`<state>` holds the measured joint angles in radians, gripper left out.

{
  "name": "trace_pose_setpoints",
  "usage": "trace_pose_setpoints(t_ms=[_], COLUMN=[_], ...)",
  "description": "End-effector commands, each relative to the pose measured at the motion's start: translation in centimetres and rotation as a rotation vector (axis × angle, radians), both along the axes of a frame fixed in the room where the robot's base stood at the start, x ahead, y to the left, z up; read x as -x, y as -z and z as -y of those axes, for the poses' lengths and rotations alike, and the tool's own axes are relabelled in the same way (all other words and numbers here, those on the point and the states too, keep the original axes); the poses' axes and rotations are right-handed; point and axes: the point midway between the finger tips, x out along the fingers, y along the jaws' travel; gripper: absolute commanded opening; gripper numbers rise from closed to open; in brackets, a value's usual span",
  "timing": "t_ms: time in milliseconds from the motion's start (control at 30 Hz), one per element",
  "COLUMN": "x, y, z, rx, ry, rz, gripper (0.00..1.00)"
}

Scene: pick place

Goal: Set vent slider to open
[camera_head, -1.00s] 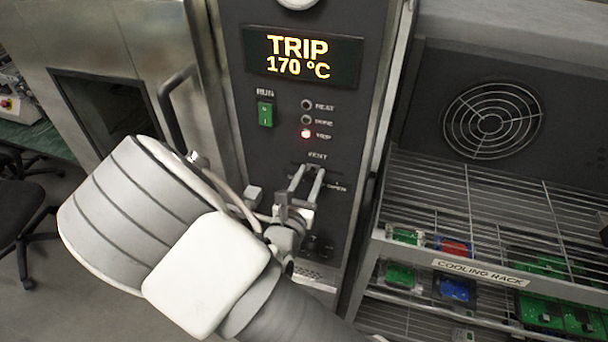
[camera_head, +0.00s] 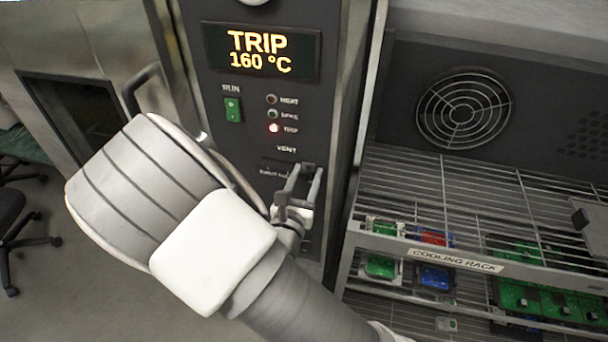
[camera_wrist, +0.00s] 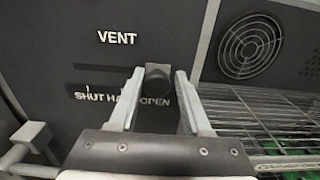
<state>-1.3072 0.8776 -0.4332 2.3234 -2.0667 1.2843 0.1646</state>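The vent slider's dark knob (camera_wrist: 158,77) shows in the wrist view between my fingertips, above the OPEN end of the SHUT, HALF, OPEN scale. In the head view the knob (camera_head: 308,168) is at the right end of the slot under the VENT label. My gripper (camera_wrist: 160,82) is open around the knob. My gripper (camera_head: 303,172) hides the OPEN label in the head view.
A green RUN switch (camera_head: 232,109) sits left of the lamps. A wire cooling rack (camera_head: 455,262) with circuit boards stands close at the right, below a round fan grille (camera_head: 464,110).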

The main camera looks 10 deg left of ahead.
Motion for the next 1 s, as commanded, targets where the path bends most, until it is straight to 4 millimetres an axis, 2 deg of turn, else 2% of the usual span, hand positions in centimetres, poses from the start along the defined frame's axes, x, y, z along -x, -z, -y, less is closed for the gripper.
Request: trace_pose_setpoints(t_ms=[33,100,467,667,1000], x=[0.0,0.0,0.6,4.1,12.4], y=[0.1,0.1,0.1,0.2,0.2], z=[0.3,0.2,-0.1,-0.5,-1.1], rx=[0.003,0.003,0.000,0.000,0.000], ry=[0.006,0.004,-0.001,-0.005,-0.005], rz=[-0.003,-0.002,-0.001,-0.002,-0.003], gripper=[0.54,0.66,0.66,0.66,0.66])
